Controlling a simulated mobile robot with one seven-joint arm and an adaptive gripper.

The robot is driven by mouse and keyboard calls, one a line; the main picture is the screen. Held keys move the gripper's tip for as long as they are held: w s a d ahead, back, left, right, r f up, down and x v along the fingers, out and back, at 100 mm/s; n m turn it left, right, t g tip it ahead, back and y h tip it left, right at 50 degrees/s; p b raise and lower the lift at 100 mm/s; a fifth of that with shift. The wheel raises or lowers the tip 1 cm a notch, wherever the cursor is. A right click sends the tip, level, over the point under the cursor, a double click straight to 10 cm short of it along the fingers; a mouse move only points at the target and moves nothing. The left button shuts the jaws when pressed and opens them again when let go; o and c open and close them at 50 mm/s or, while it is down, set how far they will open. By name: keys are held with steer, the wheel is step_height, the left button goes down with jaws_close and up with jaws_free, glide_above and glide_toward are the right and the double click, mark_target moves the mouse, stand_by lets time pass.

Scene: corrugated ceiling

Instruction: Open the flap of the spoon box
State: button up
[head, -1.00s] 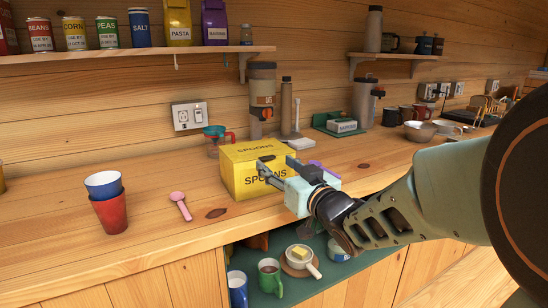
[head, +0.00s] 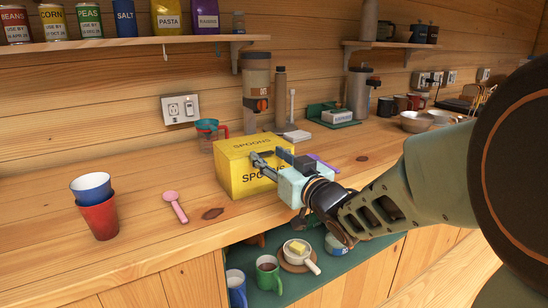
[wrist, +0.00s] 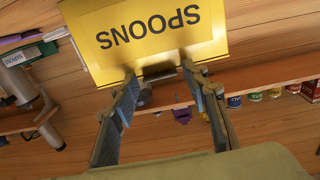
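The yellow spoon box (head: 236,180) stands on the wooden counter, lettered "SPOONS" on its top and front. Its top looks closed in the head view, though my gripper hides part of the right side. In the wrist view the box (wrist: 150,35) fills the upper middle, with its lettering upside down. My gripper (head: 270,162) is at the box's upper right front. In the wrist view its two fingers (wrist: 159,75) are spread apart, tips overlapping the box's edge, with a small dark shape between them. I cannot tell whether they touch the box.
A pink spoon (head: 175,206) and stacked blue and red cups (head: 98,215) are on the counter to the left. A measuring cup (head: 209,134) and a dispenser (head: 256,92) stand behind the box. Mugs and a pan (head: 298,250) are on the shelf below.

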jaws_close()
steer(key=shift+r, duration=0.15)
